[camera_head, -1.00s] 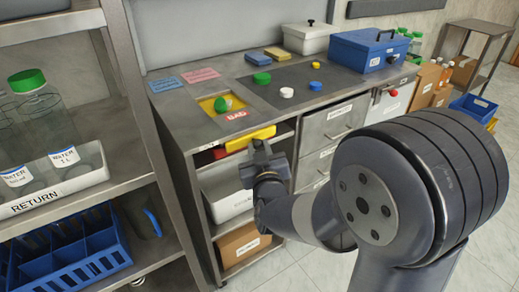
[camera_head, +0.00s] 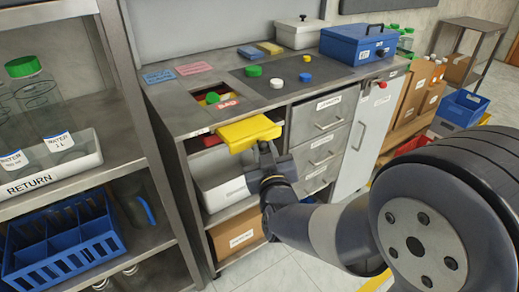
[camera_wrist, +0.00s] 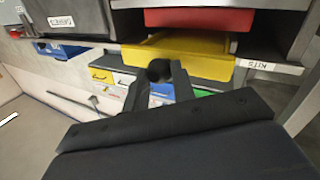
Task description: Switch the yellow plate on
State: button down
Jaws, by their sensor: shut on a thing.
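The yellow plate (camera_head: 248,131) sticks out from a slot under the counter's front edge, below the red BAD label (camera_head: 230,103). In the wrist view its yellow underside (camera_wrist: 195,63) shows under a red plate (camera_wrist: 190,17). My gripper (camera_head: 266,150) is at the plate's front edge. In the wrist view my gripper (camera_wrist: 159,72) is shut on a dark round knob (camera_wrist: 158,69) at that edge.
A red strip (camera_head: 207,141) shows under the counter left of the plate. A white bin (camera_head: 225,185) sits below. The shelf with the RETURN tray (camera_head: 60,177) stands close at left.

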jog(key=s+d, duration=0.3)
jog(key=s, duration=0.2)
jog(key=shift+d+b, duration=0.2)
jog(key=shift+b, duration=0.2)
jog(key=shift+f, duration=0.1)
jog(key=c, duration=1.2)
grip_release()
jog(key=shift+s+d, duration=0.1)
jog(key=shift+o, duration=0.2)
